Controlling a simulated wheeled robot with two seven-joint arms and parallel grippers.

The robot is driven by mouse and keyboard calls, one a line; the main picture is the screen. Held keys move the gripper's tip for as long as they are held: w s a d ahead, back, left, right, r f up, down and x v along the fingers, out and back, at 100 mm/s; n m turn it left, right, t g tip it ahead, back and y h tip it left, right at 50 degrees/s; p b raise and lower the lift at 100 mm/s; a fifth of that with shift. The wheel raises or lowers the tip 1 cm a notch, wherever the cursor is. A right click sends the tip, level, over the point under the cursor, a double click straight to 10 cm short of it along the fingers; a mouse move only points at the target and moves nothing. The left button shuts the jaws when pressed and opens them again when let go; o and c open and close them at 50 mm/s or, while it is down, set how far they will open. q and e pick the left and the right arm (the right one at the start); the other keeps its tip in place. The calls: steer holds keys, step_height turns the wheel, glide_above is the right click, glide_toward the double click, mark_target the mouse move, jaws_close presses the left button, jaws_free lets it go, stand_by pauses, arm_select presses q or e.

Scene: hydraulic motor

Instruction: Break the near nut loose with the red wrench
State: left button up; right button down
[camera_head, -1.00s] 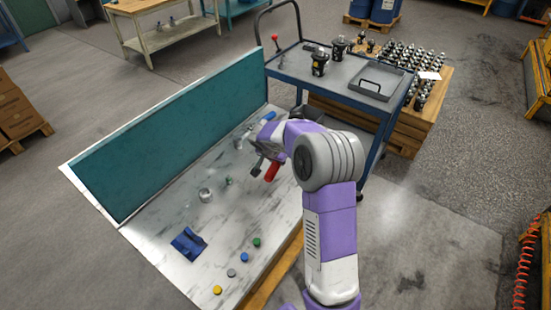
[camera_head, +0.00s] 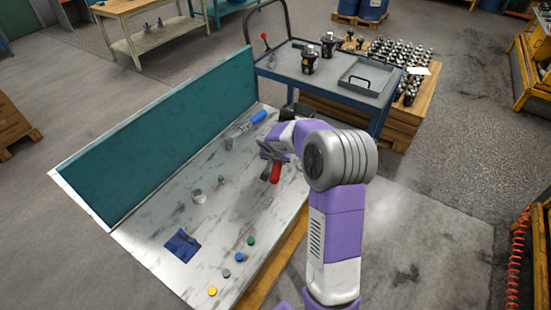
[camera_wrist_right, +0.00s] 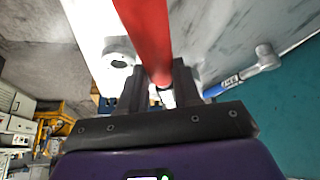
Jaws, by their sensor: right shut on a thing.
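My right gripper (camera_head: 270,152) is over the far end of the bench, shut on the red wrench. The wrench's red handle (camera_head: 275,172) sticks out below the fingers. In the right wrist view the red handle (camera_wrist_right: 147,35) runs up from between the fingers (camera_wrist_right: 160,92); the wrench's head is hidden. A blue-handled wrench (camera_head: 247,126) lies on the bench beyond the gripper, and it also shows in the right wrist view (camera_wrist_right: 240,79). I cannot make out the near nut. My left gripper is not in view.
The marble-topped bench (camera_head: 165,222) has a teal back panel (camera_head: 160,140). A blue cart (camera_head: 325,85) with black motors and a grey tray (camera_head: 368,80) stands beyond.

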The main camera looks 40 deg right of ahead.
steer(key=shift+s+f, duration=0.35)
steer(key=shift+s+d+n+t+y+p, duration=0.3)
steer(key=shift+s+d+n+y+p, duration=0.1)
steer(key=shift+s+d+n+p, duration=0.95)
steer(key=shift+w+a, duration=0.1)
steer(key=shift+s+d+n+t+y+p, duration=0.2)
steer(key=shift+s+d+n+p, duration=0.4)
steer(key=shift+p, duration=1.5)
steer(key=shift+s+d+n+t+y+p, duration=0.1)
steer(key=shift+s+d+n+y+p, duration=0.2)
steer(key=shift+d+p, duration=1.15)
steer(key=shift+a+p, duration=0.6)
steer(key=shift+a, duration=0.05)
steer(key=shift+s, duration=0.1)
